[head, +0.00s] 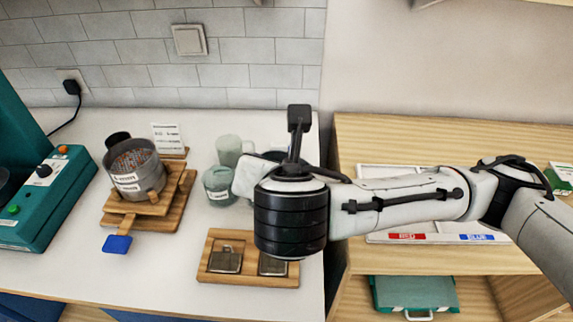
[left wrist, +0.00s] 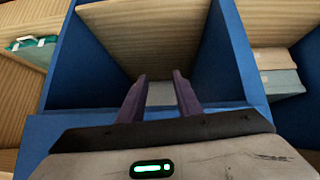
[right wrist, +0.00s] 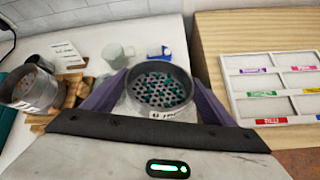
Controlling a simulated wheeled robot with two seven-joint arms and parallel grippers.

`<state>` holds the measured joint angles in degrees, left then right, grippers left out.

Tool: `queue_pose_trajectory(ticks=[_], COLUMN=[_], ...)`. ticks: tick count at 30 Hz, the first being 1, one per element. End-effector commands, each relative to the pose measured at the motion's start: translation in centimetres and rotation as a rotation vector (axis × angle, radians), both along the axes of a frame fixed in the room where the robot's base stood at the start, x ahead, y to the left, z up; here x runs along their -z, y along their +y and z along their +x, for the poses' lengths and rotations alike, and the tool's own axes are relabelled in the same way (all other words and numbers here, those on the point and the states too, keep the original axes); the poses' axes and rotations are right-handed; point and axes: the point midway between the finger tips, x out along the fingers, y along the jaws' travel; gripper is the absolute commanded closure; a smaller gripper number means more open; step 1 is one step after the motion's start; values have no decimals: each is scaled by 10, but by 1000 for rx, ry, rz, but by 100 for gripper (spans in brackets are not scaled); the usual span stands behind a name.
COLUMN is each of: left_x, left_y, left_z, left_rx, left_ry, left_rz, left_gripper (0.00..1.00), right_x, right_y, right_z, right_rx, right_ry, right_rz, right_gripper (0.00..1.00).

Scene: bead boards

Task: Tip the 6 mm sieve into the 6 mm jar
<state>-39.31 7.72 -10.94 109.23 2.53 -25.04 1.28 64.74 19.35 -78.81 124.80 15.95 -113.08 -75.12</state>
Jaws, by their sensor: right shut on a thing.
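My right gripper (right wrist: 160,78) is shut on a round grey metal sieve (right wrist: 158,88), one finger on each side. The sieve has a perforated floor with teal beads on it and a white label partly hidden by the gripper. In the head view my right wrist hides the sieve. A clear jar with a white label and greenish contents (head: 218,186) stands on the white counter, left of my right gripper. I cannot read its label. A second pale green clear vessel (head: 229,150) stands behind it. My left gripper (left wrist: 160,78) is open and empty, outside the head view.
A grey sieve stack (head: 140,172) sits on a wooden stand (head: 178,206) at left, beside a teal machine (head: 50,190). A wooden board with metal pieces (head: 245,281) lies in front. Left wrist view shows blue panels (left wrist: 232,50).

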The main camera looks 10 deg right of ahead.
Motion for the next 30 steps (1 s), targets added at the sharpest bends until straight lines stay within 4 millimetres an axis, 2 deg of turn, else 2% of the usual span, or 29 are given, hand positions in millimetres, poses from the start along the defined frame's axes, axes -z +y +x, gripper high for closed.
queue_pose_trajectory(ticks=[9,23,30], left_x=[-4,-2,-1], left_y=[0,0,0], left_z=[6,1,0], left_rx=[0,0,0], left_ry=[-13,-4,-3], left_rz=[-1,-1,0], left_gripper=[69,69,69], right_x=[16,8,6], right_y=[-3,-21,-19], right_z=[1,13,12], right_rx=[0,5,-2], right_ry=[80,395,385], right_rz=[115,580,568], right_gripper=[45,45,45])
